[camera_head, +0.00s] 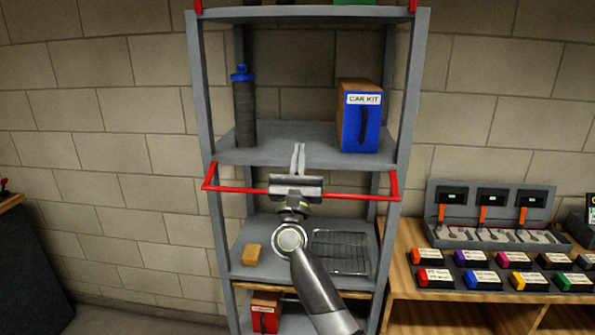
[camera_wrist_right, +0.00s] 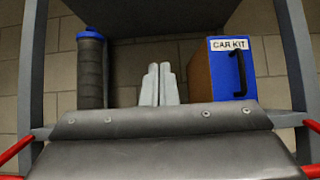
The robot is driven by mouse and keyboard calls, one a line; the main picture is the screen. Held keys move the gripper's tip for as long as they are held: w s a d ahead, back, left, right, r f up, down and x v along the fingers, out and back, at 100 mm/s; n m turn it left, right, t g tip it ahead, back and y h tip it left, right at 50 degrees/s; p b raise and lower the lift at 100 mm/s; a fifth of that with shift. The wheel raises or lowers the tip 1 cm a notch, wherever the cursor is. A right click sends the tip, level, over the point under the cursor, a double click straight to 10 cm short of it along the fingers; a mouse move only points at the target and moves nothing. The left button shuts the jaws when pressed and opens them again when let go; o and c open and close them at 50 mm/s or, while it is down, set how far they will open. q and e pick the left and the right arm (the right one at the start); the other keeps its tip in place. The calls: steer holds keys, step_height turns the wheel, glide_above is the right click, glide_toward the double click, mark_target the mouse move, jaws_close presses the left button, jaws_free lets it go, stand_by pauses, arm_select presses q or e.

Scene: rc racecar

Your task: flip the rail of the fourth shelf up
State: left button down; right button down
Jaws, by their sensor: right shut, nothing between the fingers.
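A red rail (camera_head: 350,196) runs across the front of the shelf (camera_head: 226,152) that holds the blue car kit box. It hangs below the shelf's front edge, its short end arms sloping down and outward from the posts. My right gripper (camera_head: 298,158) is shut and empty, its fingers pointing forward at the middle of the shelf edge. Its body covers the middle of the rail, so I cannot tell whether they touch. In the right wrist view the closed fingers (camera_wrist_right: 159,84) show between bottle and box, with red rail ends (camera_wrist_right: 16,150) at both sides. My left gripper is out of view.
A dark bottle with a blue cap (camera_head: 244,108) and the car kit box (camera_head: 361,120) stand on that shelf. The shelf below holds a yellow-brown block (camera_head: 252,254) and a wire rack (camera_head: 341,252). A wooden table (camera_head: 400,284) with tools and coloured boxes stands right.

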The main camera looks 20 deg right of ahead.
steer(key=b+v, duration=0.9)
steer(key=v, duration=0.8)
steer(key=shift+s+f, duration=0.1)
